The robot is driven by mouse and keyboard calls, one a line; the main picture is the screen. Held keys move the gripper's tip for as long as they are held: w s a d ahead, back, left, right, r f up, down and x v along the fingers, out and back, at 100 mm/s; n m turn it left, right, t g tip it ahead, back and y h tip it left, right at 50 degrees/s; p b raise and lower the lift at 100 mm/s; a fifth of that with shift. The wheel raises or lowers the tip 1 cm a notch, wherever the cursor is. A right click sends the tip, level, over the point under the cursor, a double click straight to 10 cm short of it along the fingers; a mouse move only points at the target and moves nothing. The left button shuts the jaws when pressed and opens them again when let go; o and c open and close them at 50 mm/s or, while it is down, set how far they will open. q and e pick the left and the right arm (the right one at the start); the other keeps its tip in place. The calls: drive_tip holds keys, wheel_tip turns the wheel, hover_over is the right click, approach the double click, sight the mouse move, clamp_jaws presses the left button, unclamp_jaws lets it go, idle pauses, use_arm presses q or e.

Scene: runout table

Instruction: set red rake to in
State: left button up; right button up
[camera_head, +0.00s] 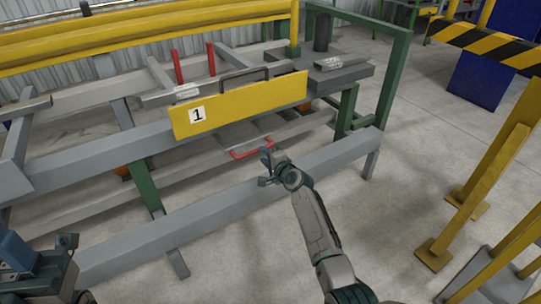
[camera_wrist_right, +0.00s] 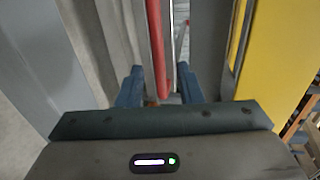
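A red U-shaped handle (camera_head: 251,152) shows below the yellow panel marked 1 in the head view; I take it as the red rake's. My right gripper (camera_head: 267,169) is at its right end. In the right wrist view a red bar (camera_wrist_right: 156,45) runs down between the two blue fingers of my right gripper (camera_wrist_right: 160,88). The fingers are apart, with a small gap on each side of the bar. Whether they touch it further down is hidden. My left gripper (camera_head: 78,270) is at the lower left edge, fingers apart and empty, away from the rake.
The yellow panel (camera_head: 240,106) hangs just above the handle. A long grey beam (camera_head: 215,205) runs under my right gripper. Two red uprights (camera_head: 178,67) stand behind the panel. Yellow posts (camera_head: 480,195) stand at the right. The floor between is clear.

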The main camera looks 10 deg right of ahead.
drive_tip(key=shift+p+v, duration=0.6)
drive_tip(key=shift+v, duration=1.4)
